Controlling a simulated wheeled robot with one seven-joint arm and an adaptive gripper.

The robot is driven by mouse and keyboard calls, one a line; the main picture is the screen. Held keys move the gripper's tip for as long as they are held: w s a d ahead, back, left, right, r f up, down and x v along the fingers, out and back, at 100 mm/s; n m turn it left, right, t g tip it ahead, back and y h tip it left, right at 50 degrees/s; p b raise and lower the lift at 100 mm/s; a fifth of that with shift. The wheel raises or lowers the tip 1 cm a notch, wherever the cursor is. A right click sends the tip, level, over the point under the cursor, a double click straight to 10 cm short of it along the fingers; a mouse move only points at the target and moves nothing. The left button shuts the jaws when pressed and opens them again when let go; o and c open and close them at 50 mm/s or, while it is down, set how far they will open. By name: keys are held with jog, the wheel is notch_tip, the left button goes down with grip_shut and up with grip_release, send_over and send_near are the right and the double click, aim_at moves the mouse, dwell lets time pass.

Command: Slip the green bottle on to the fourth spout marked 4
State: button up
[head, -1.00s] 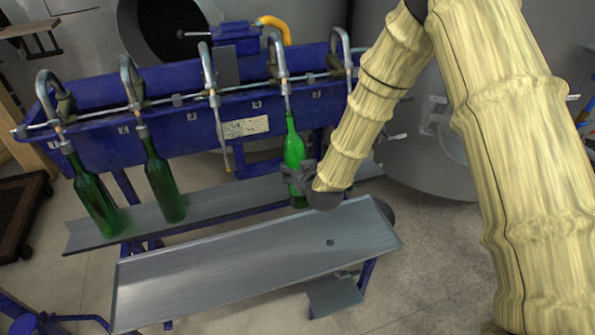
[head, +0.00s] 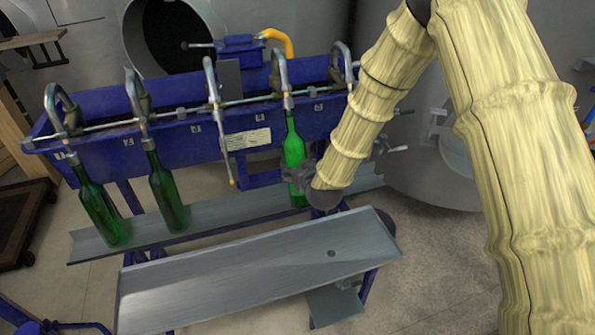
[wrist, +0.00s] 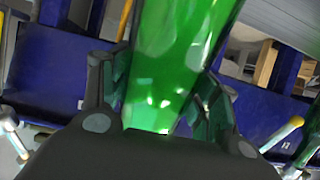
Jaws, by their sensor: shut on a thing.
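My gripper (head: 297,177) is shut on the green bottle (head: 293,150), holding it low on its body. The bottle stands nearly upright at the fourth spout (head: 279,68) from the left, its mouth up at that spout's lower end. I cannot tell how far the spout tip is inside the neck. In the wrist view the bright green bottle (wrist: 180,55) rises between my dark gripper fingers (wrist: 160,100); its mouth is out of that picture. A small number plate (head: 262,116) sits on the blue trough just left of the fourth spout.
Two darker green bottles hang tilted at the first (head: 98,208) and second (head: 167,195) spouts. The third spout (head: 211,80) and fifth spout (head: 341,65) are empty. A grey rail (head: 240,205) runs below the bottles, and a wider grey tray (head: 250,265) lies empty in front.

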jog(key=shift+w+a+f+t+b, duration=0.15)
jog(key=shift+w+f+t+b, duration=0.25)
jog(key=shift+b, duration=0.45)
jog(key=shift+w+f, duration=0.15)
jog(key=shift+f, duration=0.05)
jog(key=shift+w+a+f+t+y+b, duration=0.2)
jog(key=shift+w+f+b, duration=0.15)
jog(key=shift+b, duration=0.5)
jog(key=shift+w+a+f+t+y+b, duration=0.1)
jog(key=shift+w+f+t+b, duration=0.25)
jog(key=shift+b, duration=0.5)
jog(key=shift+w+a+f+t+b, duration=0.2)
jog(key=shift+w+b, duration=0.25)
jog(key=shift+b, duration=0.3)
jog(key=shift+w+a+f+t+b, duration=0.1)
jog(key=shift+w+f+t+b, duration=0.15)
jog(key=shift+w+b, duration=0.35)
jog(key=shift+w+a+f+t+b, duration=0.2)
jog(key=shift+w+b, duration=0.15)
jog(key=shift+b, duration=0.5)
jog(key=shift+r, duration=0.1)
jog(key=shift+d+f+b, duration=0.1)
jog(key=shift+f+b, duration=0.45)
jog(key=shift+f, duration=0.4)
jog(key=o, duration=1.5)
jog(key=shift+s, duration=0.1)
jog(key=shift+o, duration=0.3)
jog(key=shift+f, duration=0.1)
